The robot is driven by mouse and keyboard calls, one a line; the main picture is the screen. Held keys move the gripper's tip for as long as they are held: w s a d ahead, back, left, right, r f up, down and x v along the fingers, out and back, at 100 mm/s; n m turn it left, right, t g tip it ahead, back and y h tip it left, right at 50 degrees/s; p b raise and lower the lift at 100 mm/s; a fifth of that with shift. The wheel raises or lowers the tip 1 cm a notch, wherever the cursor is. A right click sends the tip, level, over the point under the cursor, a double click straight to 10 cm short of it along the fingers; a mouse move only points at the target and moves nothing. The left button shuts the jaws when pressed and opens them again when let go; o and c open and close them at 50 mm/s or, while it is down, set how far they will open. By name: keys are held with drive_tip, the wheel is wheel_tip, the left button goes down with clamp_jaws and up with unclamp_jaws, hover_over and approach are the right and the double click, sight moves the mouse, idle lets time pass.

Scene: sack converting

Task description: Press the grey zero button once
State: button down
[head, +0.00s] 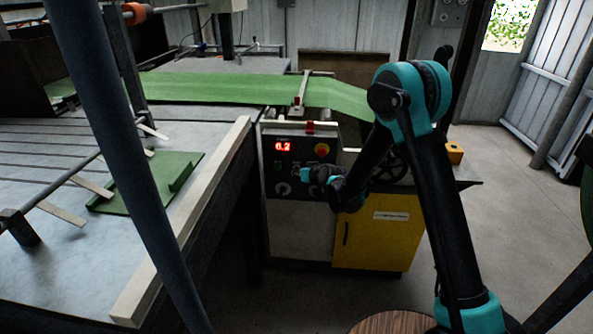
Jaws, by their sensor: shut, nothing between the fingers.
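The control panel (273,177) is a dark box face at the end of the machine table. My gripper (304,175) is shut and empty, in front of the panel's middle right. My gripper and wrist hide part of the panel. I cannot tell whether the fingertips touch it.
A yellow cabinet (377,238) stands right of the panel, with a black handwheel (391,166) above it. A green web (205,88) runs across the machine behind. The long pale table edge (185,225) is at the left. Open floor (505,165) lies to the right.

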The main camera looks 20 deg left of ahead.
drive_tip(key=shift+w, duration=0.3)
drive_tip(key=shift+w+a, duration=0.15)
drive_tip(key=shift+w, duration=0.3)
idle(0.6)
idle(0.3)
drive_tip(key=shift+s+d, duration=0.2)
drive_tip(key=shift+s, duration=0.65)
drive_tip(key=shift+s+d, duration=0.2)
drive_tip(key=shift+s, duration=0.6)
drive_tip(key=shift+s+d, duration=0.2)
drive_tip(key=shift+s, duration=0.65)
drive_tip(key=shift+s+d, duration=0.2)
drive_tip(key=shift+s, duration=0.6)
